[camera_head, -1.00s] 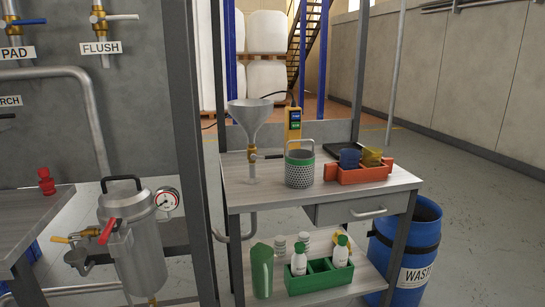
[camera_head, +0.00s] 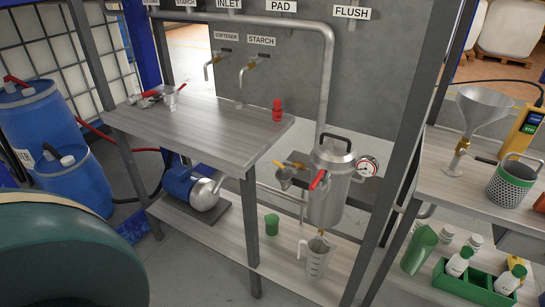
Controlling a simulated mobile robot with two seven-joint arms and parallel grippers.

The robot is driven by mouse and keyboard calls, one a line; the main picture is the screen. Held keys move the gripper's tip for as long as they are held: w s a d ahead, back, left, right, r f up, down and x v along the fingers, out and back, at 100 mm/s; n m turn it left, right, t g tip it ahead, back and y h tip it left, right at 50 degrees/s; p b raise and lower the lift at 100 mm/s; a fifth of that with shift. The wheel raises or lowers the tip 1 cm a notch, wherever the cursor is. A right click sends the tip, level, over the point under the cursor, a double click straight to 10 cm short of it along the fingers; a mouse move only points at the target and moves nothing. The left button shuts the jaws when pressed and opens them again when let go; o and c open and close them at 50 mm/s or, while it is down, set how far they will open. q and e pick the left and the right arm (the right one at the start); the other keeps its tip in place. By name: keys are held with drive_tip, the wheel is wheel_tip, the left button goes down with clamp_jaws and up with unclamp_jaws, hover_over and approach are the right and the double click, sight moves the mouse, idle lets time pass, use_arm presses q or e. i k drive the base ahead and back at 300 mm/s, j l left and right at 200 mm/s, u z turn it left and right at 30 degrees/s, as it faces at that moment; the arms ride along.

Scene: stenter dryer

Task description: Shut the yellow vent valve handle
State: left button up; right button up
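The steel filter vessel (camera_head: 331,195) stands upright beyond the right end of the grey workbench, with a black top handle and a round pressure gauge (camera_head: 367,167). A small yellow handle (camera_head: 279,164) sticks out leftward from a brass valve at the vessel's left side, above a small steel cup (camera_head: 284,179). It is small here, and I cannot tell from it whether the valve is open or shut. A red lever (camera_head: 317,180) is on the vessel's front. Neither of my grippers is in view.
Below are a pump (camera_head: 195,190), a green cup (camera_head: 271,224) and a clear jug (camera_head: 317,256). A dark post (camera_head: 397,150) stands right of the vessel. A dark green rounded shape (camera_head: 65,255) fills the lower left.

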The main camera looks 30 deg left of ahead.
sight(295, 170)
drive_tip(key=u, duration=0.95)
drive_tip(key=i+l+z, duration=0.1)
drive_tip(key=i, duration=0.2)
drive_tip(key=i+l, duration=0.2)
drive_tip(key=i, duration=0.15)
drive_tip(key=z, duration=0.05)
